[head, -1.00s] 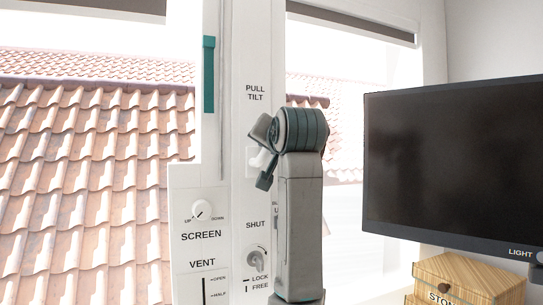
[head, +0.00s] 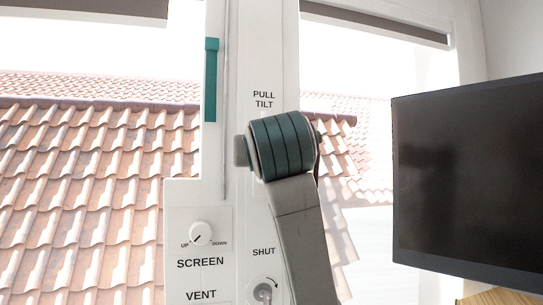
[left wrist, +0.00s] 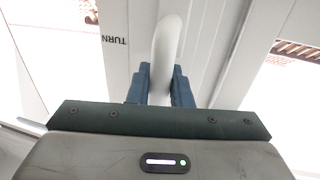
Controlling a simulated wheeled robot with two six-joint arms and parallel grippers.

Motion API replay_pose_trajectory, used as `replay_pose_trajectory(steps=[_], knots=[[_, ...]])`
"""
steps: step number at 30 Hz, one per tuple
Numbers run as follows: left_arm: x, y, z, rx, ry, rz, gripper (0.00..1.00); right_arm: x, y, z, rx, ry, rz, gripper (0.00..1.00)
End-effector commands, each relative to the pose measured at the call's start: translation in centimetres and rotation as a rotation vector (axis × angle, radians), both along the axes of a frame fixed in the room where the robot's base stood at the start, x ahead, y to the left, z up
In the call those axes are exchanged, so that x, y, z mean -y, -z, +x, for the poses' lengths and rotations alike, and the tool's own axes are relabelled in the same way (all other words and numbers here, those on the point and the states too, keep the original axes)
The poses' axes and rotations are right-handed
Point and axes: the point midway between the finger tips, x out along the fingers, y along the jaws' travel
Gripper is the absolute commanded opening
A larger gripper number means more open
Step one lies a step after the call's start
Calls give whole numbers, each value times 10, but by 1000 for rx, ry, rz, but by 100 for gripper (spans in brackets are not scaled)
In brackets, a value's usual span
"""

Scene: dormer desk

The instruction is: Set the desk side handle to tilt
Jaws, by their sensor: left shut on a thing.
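The handle (left wrist: 168,48) is a pale curved bar in the left wrist view. My left gripper (left wrist: 160,70) is shut on it, one blue-grey finger on each side. In the head view my own wrist hides the handle and the fingers, in front of the white frame post (head: 235,150). The wrist is between the PULL TILT label (head: 263,99) above and the SHUT label (head: 264,252) below. A TURN label (left wrist: 113,40) appears upside down beside the handle. The handle's exact angle against the labels cannot be told. My right gripper is out of view.
A dark monitor (head: 470,180) stands at the right, near my arm. On the left panel are a SCREEN dial (head: 200,234) and a VENT label (head: 201,296). A lock knob (head: 263,292) is below SHUT. A teal strip (head: 211,80) runs along the frame.

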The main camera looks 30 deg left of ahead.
Motion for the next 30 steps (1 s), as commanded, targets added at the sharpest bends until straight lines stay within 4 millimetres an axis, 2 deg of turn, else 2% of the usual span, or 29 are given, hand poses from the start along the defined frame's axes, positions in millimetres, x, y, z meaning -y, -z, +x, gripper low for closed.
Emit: replay_pose_trajectory(steps=[12, 13, 16, 25, 30], knots=[[0, 1, -1, 5, -1, -8, 0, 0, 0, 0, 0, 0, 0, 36], [0, 1, -1, 5, -1, -8, 21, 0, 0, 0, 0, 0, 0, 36], [0, 1, -1, 5, -1, -8, 39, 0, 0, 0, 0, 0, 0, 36], [0, 0, -2, 6, 0, -6, 39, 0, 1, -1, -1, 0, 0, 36], [10, 1, -13, 9, 3, -7, 39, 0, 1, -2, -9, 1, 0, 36]])
